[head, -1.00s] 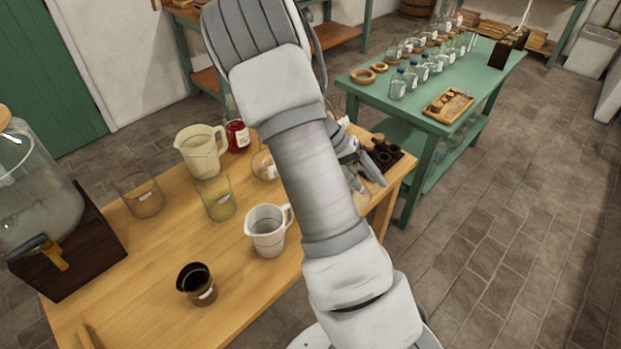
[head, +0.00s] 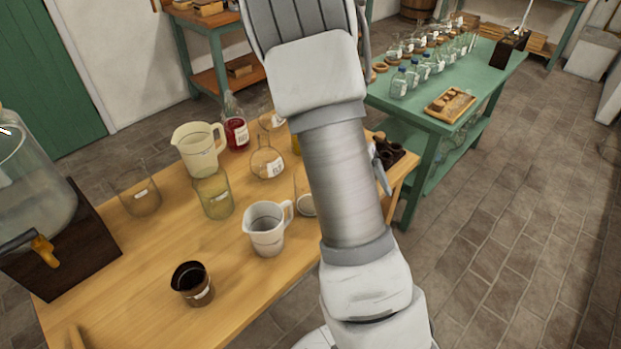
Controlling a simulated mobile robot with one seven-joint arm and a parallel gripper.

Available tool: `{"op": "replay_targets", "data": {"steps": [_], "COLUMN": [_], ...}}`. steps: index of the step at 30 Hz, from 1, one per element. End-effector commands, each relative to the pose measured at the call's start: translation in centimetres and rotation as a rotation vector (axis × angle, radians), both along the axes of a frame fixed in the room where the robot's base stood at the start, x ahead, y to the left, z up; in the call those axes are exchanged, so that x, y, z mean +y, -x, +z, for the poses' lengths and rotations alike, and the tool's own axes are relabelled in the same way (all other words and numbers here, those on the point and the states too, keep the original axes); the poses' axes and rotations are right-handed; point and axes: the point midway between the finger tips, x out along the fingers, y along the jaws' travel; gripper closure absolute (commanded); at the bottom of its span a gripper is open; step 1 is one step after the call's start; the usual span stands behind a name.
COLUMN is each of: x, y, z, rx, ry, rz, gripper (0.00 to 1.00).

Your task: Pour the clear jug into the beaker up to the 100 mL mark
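A clear, greyish jug (head: 265,232) with a handle on its right stands upright on the wooden table, left of my arm. A larger cream-coloured jug (head: 196,152) stands farther back. An empty-looking glass beaker (head: 137,192) stands at the left, and a glass beaker with a yellowish tint (head: 213,196) stands between the jugs. Another glass vessel (head: 304,203) is partly hidden behind my arm. I cannot read any 100 mL mark. My gripper (head: 382,172) shows only as a sliver right of my forearm; its fingers are mostly hidden and whether it holds anything is unclear.
A round flask (head: 266,162) and a red-filled bottle (head: 236,130) stand at the back. A large dispenser (head: 35,195) on a dark stand is at the left. A green table (head: 465,80) with several bottles stands behind.

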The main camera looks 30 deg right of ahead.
Motion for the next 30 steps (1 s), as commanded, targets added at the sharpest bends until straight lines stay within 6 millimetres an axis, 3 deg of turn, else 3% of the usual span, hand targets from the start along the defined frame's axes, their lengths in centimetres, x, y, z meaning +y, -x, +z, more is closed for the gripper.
{"op": "replay_targets", "data": {"steps": [30], "x": [-1.9], "y": [2.3], "z": [-1.5], "rx": [-0.382], "ry": [-0.28], "rz": [-0.002], "gripper": [1.0]}}
